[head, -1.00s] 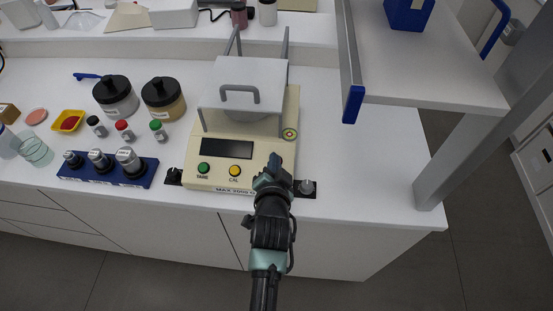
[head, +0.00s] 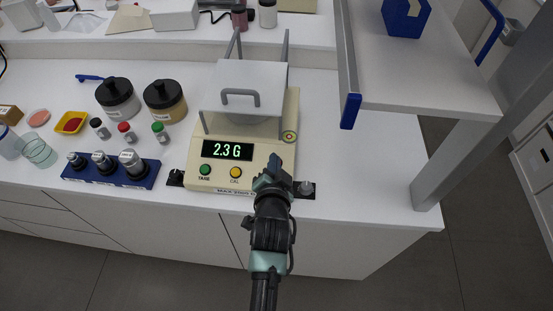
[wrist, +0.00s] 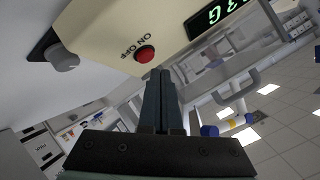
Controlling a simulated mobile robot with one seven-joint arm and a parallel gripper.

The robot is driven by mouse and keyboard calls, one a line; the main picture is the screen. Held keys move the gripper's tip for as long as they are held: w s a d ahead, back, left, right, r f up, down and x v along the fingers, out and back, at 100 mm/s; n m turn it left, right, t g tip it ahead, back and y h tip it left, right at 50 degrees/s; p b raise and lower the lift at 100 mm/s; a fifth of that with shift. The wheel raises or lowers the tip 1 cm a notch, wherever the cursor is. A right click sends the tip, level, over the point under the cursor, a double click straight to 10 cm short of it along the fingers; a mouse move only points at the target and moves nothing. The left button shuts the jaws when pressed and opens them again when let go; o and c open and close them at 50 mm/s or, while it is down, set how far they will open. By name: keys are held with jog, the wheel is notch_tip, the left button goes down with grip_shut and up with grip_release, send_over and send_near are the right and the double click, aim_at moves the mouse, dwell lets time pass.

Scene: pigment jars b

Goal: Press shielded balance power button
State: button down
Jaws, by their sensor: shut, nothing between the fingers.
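The cream shielded balance (head: 268,165) stands on the bench with its display (head: 228,150) lit, reading 2.3 G. A grey-handled shield (head: 240,98) covers its pan. Its front carries a green TARE button (head: 205,169) and a yellow CAL button (head: 235,172). In the head view my gripper (head: 272,165) is at the balance's front right, hiding that button.
Dark feet (head: 305,189) stick out beside the balance. A blue block with weights (head: 110,178), small capped vials (head: 160,132) and black-lidded jars (head: 165,100) stand to the left. A raised shelf (head: 430,85) stands at right, and the bench right of the balance is clear.

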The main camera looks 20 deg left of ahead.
notch_tip(320, 180, up, 6)
jog(key=s+p, duration=0.2)
jog(key=p, duration=0.4)
jog(key=shift+d+f, duration=0.2)
jog(key=shift+d, duration=0.1)
dwell(0.5)
